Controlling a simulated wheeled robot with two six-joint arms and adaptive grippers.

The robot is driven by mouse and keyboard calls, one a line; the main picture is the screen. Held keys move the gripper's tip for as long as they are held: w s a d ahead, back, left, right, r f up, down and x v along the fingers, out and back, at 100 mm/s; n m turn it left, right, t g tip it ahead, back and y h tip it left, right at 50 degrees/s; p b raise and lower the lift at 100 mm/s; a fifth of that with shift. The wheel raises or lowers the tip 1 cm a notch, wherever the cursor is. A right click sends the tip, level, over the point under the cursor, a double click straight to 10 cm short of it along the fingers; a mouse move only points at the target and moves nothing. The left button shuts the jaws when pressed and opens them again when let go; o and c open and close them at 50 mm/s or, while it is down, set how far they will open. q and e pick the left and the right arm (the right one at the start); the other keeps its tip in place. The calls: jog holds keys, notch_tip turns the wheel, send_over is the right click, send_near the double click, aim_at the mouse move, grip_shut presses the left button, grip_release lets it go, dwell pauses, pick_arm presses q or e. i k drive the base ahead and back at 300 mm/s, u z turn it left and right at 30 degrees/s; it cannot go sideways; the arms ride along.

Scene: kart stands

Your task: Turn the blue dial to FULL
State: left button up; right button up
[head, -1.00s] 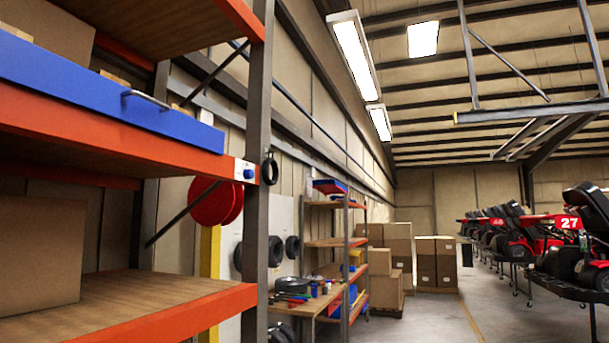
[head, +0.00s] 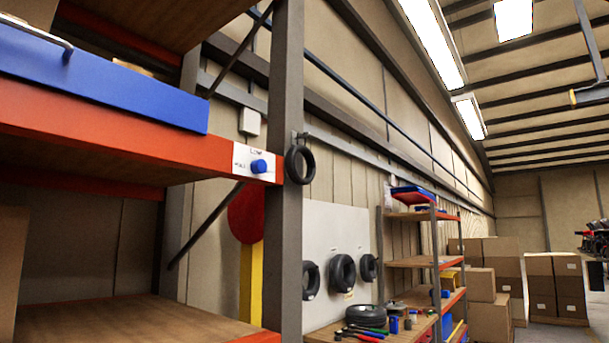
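The blue dial (head: 259,166) sits on a small white plate (head: 243,158) fixed to the end of the orange shelf beam, left of the grey upright. The plate has small dark lettering above and to the left of the dial; the upper word looks like LOW, and the left one is too small to read surely. I cannot tell which mark the dial points to. Neither of my grippers shows in the head view.
A blue drawer (head: 110,95) with a metal handle lies on the orange shelf (head: 90,130) above the dial. A black ring (head: 299,164) hangs on the grey upright (head: 287,230) just right of the dial. A workbench with tools (head: 368,330) and cardboard boxes (head: 556,285) stand farther back.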

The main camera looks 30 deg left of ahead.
aim_at(259, 166)
jog(key=i, duration=2.8)
jog(key=u, duration=4.05)
jog(key=k, duration=0.4)
jog(key=z, duration=0.05)
